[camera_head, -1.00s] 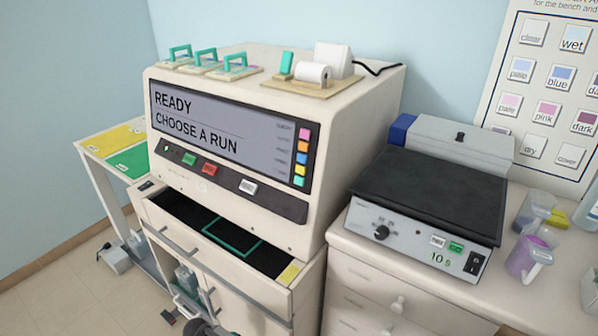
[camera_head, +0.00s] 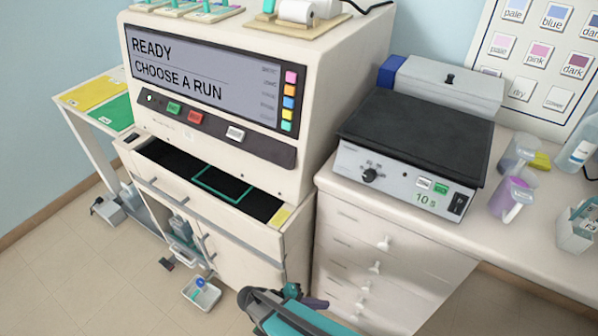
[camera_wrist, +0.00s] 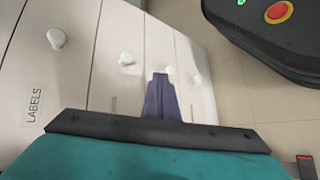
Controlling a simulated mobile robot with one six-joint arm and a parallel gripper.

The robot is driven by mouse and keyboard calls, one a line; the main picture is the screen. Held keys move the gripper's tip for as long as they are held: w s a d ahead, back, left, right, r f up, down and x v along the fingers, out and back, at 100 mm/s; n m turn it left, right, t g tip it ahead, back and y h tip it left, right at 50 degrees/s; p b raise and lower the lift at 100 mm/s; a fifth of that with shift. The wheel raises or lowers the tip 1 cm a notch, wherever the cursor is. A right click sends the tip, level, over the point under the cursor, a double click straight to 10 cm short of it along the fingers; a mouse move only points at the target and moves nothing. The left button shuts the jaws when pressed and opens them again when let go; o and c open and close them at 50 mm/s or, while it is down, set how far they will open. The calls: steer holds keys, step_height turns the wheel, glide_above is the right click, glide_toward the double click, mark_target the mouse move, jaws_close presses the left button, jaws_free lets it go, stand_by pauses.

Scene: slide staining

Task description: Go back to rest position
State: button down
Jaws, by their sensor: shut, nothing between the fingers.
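My gripper shows at the bottom of the head view (camera_head: 316,304), low in front of the white drawer cabinet, with its teal and black arm beside it. In the wrist view its purple-grey fingers (camera_wrist: 161,95) are together with nothing between them. Behind the fingers are the cabinet's drawer fronts (camera_wrist: 90,75) with white knobs. The fingers appear apart from the drawers, though the exact gap is hard to tell.
The staining machine (camera_head: 200,75) reads "READY CHOOSE A RUN", with its dark drawer (camera_head: 165,158) open below. A hotplate (camera_head: 415,130) sits on the right counter. A small white bin (camera_head: 203,296) stands on the floor. Floor at lower left is mostly clear.

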steer(key=s+d+r+m+g+y+p, duration=0.1)
steer(key=s+d+m+g+y+p, duration=0.1)
steer(key=s+d+y+p, duration=0.3)
steer(key=s+d+r+m+g+y+p, duration=0.2)
steer(key=s+d+g+y+p, duration=0.3)
steer(key=s+y, duration=0.1)
steer(key=shift+r+m+y, duration=0.25)
steer(key=shift+m+y, duration=0.15)
steer(key=shift+y, duration=0.2)
stand_by(0.6)
steer(key=shift+s+a, duration=0.1)
steer(key=shift+s, duration=0.05)
stand_by(0.5)
